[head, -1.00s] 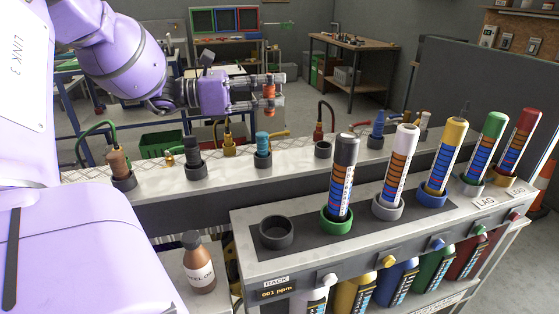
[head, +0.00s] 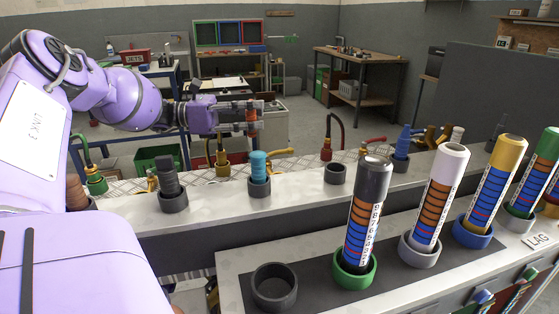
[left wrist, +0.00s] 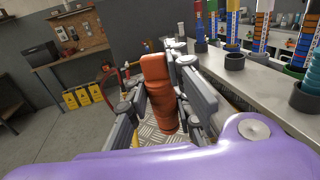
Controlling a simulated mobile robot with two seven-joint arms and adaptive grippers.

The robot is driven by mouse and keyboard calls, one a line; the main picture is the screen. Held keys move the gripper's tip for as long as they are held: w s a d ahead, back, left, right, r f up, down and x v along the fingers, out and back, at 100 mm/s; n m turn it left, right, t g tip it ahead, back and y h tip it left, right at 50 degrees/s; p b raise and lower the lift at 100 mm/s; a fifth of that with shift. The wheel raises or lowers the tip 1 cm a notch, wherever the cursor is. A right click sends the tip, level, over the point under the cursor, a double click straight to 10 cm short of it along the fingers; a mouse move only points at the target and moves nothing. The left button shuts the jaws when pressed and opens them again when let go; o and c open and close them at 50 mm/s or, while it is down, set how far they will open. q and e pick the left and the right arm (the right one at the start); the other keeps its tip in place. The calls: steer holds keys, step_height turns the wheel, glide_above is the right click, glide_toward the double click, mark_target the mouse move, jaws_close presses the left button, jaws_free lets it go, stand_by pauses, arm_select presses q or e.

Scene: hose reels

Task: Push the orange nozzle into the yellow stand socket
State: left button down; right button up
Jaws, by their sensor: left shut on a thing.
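My left gripper (head: 252,117) is shut on the orange nozzle (left wrist: 158,92). In the head view it holds the nozzle in the air above the back edge of the long bench. In the left wrist view the nozzle sits between the two fingers and tilts slightly. Other yellow fittings stand nearby, and I cannot tell which is the yellow stand socket. My right gripper is not in view.
Dark cups on the bench hold a black nozzle (head: 170,183), a cyan nozzle (head: 259,165) and a blue nozzle (head: 402,142). One dark cup (head: 336,173) is empty. A front rack (head: 312,250) holds tall striped tubes. Air around the gripper is clear.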

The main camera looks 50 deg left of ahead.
arm_select(q)
steer(key=d+f, duration=0.2)
steer(key=w+d+f, duration=0.1)
steer(key=d+f, duration=0.4)
steer(key=d, duration=0.1)
steer(key=shift+w+d+f+b, duration=0.2)
steer(key=shift+w+f+b, duration=0.1)
step_height(320, 180, down, 3)
steer(key=shift+d+r+b, duration=0.1)
steer(key=shift+b, duration=0.35)
steer(key=shift+f, duration=0.3)
steer(key=shift+r, duration=0.1)
